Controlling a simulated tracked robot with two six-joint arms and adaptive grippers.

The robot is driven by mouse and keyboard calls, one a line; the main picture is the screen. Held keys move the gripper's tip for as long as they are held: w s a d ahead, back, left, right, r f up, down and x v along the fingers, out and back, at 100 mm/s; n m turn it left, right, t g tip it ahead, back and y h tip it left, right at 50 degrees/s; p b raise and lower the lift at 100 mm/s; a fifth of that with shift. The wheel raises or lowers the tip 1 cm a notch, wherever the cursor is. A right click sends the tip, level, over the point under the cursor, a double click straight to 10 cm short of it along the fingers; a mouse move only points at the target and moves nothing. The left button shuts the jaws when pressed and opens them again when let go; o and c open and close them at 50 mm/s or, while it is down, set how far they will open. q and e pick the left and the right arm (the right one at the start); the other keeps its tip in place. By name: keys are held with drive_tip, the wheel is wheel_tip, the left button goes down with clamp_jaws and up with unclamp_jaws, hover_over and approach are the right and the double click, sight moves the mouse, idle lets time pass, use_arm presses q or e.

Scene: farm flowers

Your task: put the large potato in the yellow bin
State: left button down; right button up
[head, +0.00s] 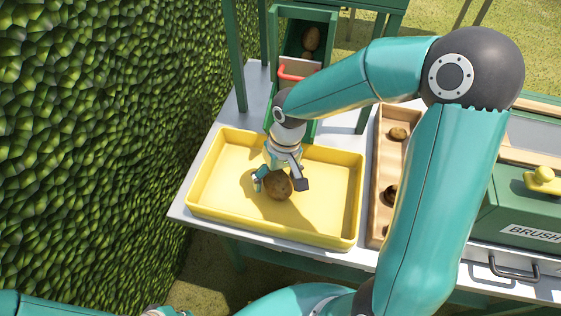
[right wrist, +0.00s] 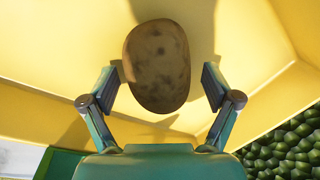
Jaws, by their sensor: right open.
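The large potato (head: 278,186) is brown and speckled, and it is inside the yellow bin (head: 215,212), near its middle. My right gripper (head: 280,184) is over the bin, pointing down, with its fingers on either side of the potato. In the right wrist view, the potato (right wrist: 157,65) sits between the two open fingertips (right wrist: 160,88), with a gap on each side. The bin floor (right wrist: 240,50) is behind it. Only a piece of my left arm shows at the bottom left of the head view; its fingers are out of sight.
A green chute (head: 318,30) with another potato (head: 312,38) and a red handle (head: 290,76) stands behind the bin. A wooden tray (head: 382,160) with smaller potatoes is to the right, by a green BRUSH box (head: 520,215). A hedge (head: 90,120) lies left.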

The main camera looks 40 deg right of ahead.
sight(283, 172)
drive_tip(key=r, duration=0.4)
drive_tip(key=d+r+p, duration=0.1)
drive_tip(key=r, duration=0.6)
drive_tip(key=shift+s+d+r, duration=0.2)
drive_tip(key=shift+d+r, duration=0.1)
drive_tip(key=shift+d, duration=0.05)
